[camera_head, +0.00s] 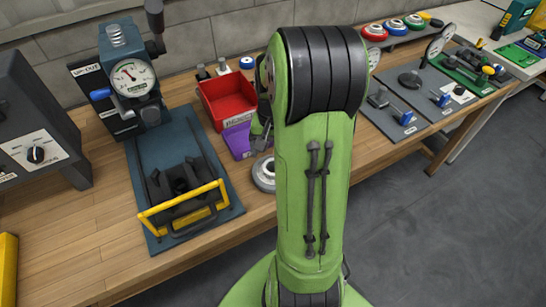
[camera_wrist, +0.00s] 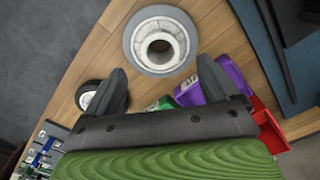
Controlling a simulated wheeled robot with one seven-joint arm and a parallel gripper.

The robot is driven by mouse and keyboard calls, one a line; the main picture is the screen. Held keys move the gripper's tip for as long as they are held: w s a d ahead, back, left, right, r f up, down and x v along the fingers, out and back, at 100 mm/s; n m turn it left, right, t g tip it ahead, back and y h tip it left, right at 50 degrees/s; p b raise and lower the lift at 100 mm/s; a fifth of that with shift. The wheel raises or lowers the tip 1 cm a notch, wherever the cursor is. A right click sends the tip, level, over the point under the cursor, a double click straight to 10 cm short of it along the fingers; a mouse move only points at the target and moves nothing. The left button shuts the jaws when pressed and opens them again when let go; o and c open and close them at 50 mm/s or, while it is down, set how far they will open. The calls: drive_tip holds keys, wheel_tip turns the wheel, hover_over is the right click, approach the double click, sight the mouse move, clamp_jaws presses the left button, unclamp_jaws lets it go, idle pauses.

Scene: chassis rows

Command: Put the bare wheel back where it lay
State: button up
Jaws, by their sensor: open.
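A pale grey round piece with a raised hub and a central hole, which looks like the bare wheel (camera_wrist: 137,40), lies flat on the wooden bench in the wrist view. In the head view the same grey wheel (camera_head: 259,183) shows at the bench's front edge, partly hidden behind my green arm. My gripper (camera_wrist: 162,67) is open, its two fingers apart and empty, with the wheel just beyond the fingertips. I cannot tell how high the fingers are above the bench. In the head view my arm hides most of the gripper.
A smaller wheel with a dark rim (camera_wrist: 90,95) lies beside the left finger. A purple box (camera_head: 238,140) and red bin (camera_head: 228,100) stand behind the grey wheel. A blue plate with a yellow-handled fixture (camera_head: 190,207) is on the left. Grey mats (camera_head: 398,118) with parts lie right.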

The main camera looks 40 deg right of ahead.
drive_tip(key=s+a+r+n+t+h+p, duration=0.15)
drive_tip(key=a+r+n, duration=0.25)
drive_tip(key=a+r, duration=0.7)
drive_tip(key=s+a+r+n+t+y, duration=0.2)
drive_tip(key=s+a+r+n+t, duration=0.3)
drive_tip(key=s+a, duration=0.45)
drive_tip(key=r+p, duration=0.2)
drive_tip(key=r+n+g+p, duration=0.1)
drive_tip(key=p, duration=0.1)
drive_tip(key=shift+d+r+h, duration=0.25)
drive_tip(key=shift+d, duration=0.1)
